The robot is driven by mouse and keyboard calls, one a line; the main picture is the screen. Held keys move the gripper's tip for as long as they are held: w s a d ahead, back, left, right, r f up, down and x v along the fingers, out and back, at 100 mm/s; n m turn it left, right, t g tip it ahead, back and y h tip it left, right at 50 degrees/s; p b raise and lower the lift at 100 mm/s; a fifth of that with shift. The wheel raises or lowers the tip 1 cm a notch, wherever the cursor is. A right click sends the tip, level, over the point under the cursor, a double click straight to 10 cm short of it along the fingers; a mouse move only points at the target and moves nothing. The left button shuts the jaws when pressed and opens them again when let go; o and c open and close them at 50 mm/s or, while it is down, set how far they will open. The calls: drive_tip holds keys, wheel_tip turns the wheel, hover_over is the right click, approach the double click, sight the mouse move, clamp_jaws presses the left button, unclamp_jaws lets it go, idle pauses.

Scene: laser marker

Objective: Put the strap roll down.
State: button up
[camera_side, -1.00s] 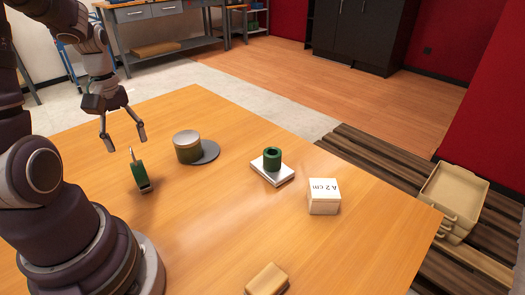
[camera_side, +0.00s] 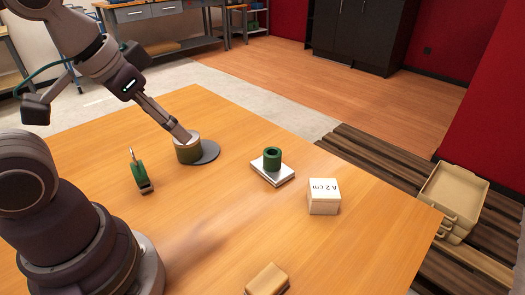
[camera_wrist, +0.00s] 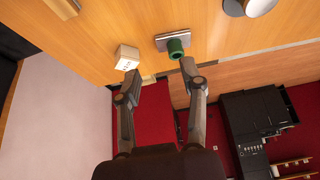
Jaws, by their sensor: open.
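The strap roll appears to be the green ring-shaped roll (camera_side: 273,157), standing upright on a flat white pad (camera_side: 284,178) in the middle of the table. In the wrist view, the green roll (camera_wrist: 180,48) and its pad (camera_wrist: 160,41) show beyond my fingertips. My gripper (camera_side: 183,138) is open in the side view, with its fingertips in front of or over the round tin, well left of the roll. The wrist view shows my gripper (camera_wrist: 157,78) with its fingers apart and nothing between them.
A round tin (camera_side: 188,153) stands by a grey disc (camera_side: 209,153). A green upright tool (camera_side: 141,177) stands at left. A white labelled box (camera_side: 323,198) is right of the pad, and a tan block (camera_side: 267,280) lies at the front. Crates (camera_side: 455,195) sit off the table.

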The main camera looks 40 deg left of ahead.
drive_tip(key=m+g+y, duration=0.9)
drive_tip(key=m+y, duration=0.7)
drive_tip(key=y, duration=0.1)
approach(130, 148)
drive_tip(key=shift+y, duration=0.4)
drive_tip(key=a, duration=0.3)
drive_tip(key=s+a, duration=0.1)
drive_tip(key=a, duration=0.2)
drive_tip(key=s+a+f, duration=0.1)
drive_tip(key=a, duration=0.3)
clamp_jaws()
